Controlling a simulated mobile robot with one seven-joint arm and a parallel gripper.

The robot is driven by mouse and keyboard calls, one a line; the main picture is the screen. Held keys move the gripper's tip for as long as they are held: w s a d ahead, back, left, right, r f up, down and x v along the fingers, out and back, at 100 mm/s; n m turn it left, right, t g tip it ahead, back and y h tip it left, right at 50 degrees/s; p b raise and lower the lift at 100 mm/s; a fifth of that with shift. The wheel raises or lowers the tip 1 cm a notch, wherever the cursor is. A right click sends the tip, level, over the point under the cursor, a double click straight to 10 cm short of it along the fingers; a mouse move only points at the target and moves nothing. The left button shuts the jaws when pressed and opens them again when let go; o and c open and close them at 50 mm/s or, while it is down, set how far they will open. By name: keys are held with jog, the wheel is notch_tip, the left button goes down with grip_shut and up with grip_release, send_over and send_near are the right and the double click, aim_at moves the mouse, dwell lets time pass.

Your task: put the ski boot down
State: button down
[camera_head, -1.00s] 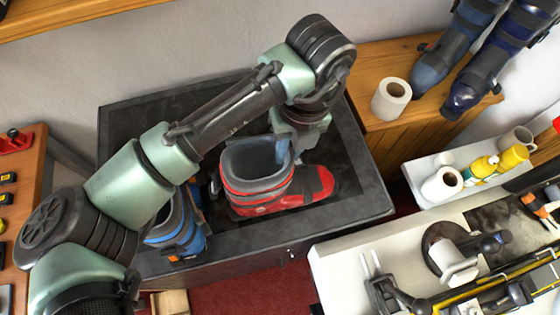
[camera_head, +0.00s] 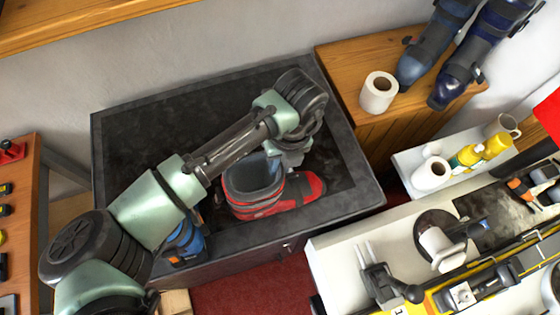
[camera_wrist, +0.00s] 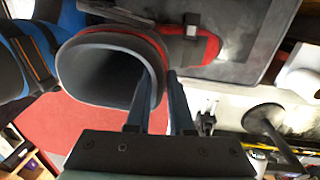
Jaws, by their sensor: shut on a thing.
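The red ski boot (camera_head: 302,189) with a grey liner stands upright on the dark bench top (camera_head: 345,150), near its front edge. It also shows in the wrist view (camera_wrist: 110,60), its open cuff facing the camera. My gripper (camera_wrist: 155,85) is shut on the boot's cuff wall, one finger inside the cuff and one outside. In the head view my wrist hides the jaws and part of the cuff. I cannot tell whether the sole fully touches the bench.
A blue boot (camera_head: 186,243) stands left of the red boot, partly behind my arm. A paper roll (camera_head: 379,92) and dark blue boots (camera_head: 470,55) stand on the wooden counter at right. A white bench with tools (camera_head: 340,255) lies front right. The bench's back left is clear.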

jog(key=c, duration=0.8)
grip_release()
jog(key=shift+r, duration=0.1)
notch_tip(320, 180, up, 12)
jog(key=d+b, duration=0.1)
jog(key=b, duration=0.1)
jog(key=shift+w+d+b, duration=0.15)
jog(key=shift+d+b, duration=0.1)
jog(key=shift+b, duration=0.15)
